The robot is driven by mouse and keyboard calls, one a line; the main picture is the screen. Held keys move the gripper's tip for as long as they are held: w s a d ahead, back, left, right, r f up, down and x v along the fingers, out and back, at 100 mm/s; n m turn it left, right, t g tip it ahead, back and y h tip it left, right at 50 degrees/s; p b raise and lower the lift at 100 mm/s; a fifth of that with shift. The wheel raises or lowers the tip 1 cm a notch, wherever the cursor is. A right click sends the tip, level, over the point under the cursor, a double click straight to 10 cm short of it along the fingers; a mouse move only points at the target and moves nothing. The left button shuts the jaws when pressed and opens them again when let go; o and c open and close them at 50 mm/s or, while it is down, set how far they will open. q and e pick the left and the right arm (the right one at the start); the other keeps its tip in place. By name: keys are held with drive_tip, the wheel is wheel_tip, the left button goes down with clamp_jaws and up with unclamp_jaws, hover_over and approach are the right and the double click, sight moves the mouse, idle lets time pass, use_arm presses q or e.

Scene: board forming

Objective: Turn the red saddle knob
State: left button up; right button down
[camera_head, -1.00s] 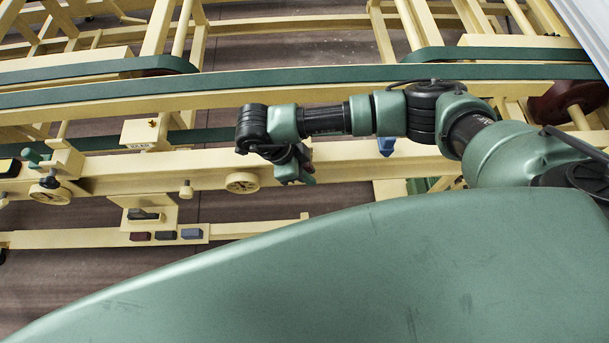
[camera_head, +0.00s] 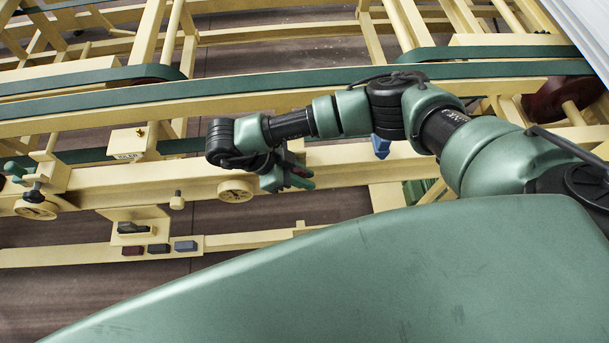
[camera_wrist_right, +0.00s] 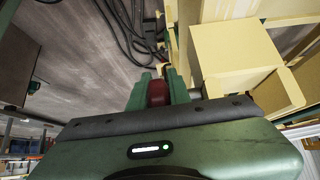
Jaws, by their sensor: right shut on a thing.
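My right gripper (camera_head: 297,177) is beside the long cream beam in the head view, its green fingers pointing right. In the right wrist view my right gripper (camera_wrist_right: 157,92) has its two green fingers closed on the red saddle knob (camera_wrist_right: 157,93), one finger on each side. Only a small dark red part of the knob shows between the fingers. In the head view the knob is hidden behind the gripper or too small to make out. My left gripper is in neither view.
The cream beam (camera_head: 130,190) carries round dials (camera_head: 235,191) and a small cream knob (camera_head: 177,200). A lower cream rail bears dark red, grey and blue blocks (camera_head: 186,246). A blue piece (camera_head: 381,146) hangs near my right arm. A cream box (camera_wrist_right: 235,55) stands right of the gripper in the wrist view.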

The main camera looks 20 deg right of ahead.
drive_tip(key=c, duration=1.6)
unclamp_jaws()
drive_tip(key=b+v, duration=0.1)
drive_tip(key=v, duration=0.6)
drive_tip(key=shift+a+r, duration=0.25)
drive_tip(key=shift+w, duration=0.1)
